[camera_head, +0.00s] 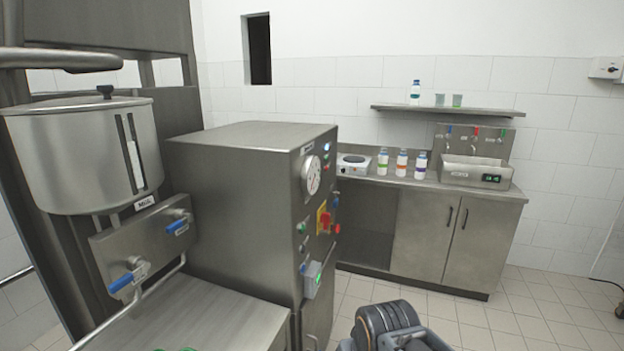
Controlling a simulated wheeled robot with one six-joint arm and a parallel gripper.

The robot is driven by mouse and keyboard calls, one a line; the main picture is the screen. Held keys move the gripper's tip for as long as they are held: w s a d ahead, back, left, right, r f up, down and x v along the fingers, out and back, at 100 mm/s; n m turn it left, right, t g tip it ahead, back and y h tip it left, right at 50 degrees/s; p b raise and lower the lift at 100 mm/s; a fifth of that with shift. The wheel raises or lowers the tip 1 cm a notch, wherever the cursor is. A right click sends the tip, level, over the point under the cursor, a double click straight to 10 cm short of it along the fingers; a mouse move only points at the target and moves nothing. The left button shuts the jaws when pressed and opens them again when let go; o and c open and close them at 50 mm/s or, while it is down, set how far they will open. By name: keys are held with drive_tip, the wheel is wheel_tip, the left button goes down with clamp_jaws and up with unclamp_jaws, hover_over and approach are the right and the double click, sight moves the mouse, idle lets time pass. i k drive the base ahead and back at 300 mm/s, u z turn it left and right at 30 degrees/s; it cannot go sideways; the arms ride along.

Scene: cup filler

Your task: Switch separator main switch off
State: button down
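A steel machine cabinet (240,205) stands in the middle left, with its control panel on the narrow right-hand face, seen at a steep angle. On that panel a red rotary handle sits on a yellow plate (322,216), which looks like a main switch. I cannot tell its turned position or read its label. A round pressure gauge (312,175) is above it, with a lit blue-white lamp (327,147) near the top. A small grey box with a green light (312,279) is lower down. My gripper is not in view; part of my arm (386,325) shows at the bottom.
A milk tank (85,152) with blue-handled valves (127,281) stands at left. A counter (440,235) with bottles, a hotplate (357,164) and a dispenser (475,172) is at the back. A white wall box (606,67) is far right. The tiled floor (540,315) at right is clear.

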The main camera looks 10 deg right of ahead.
sight(325, 216)
drive_tip(key=u, duration=0.05)
drive_tip(key=k, duration=0.55)
drive_tip(key=z, duration=0.6)
drive_tip(key=i, duration=1.6)
drive_tip(key=u, duration=0.7)
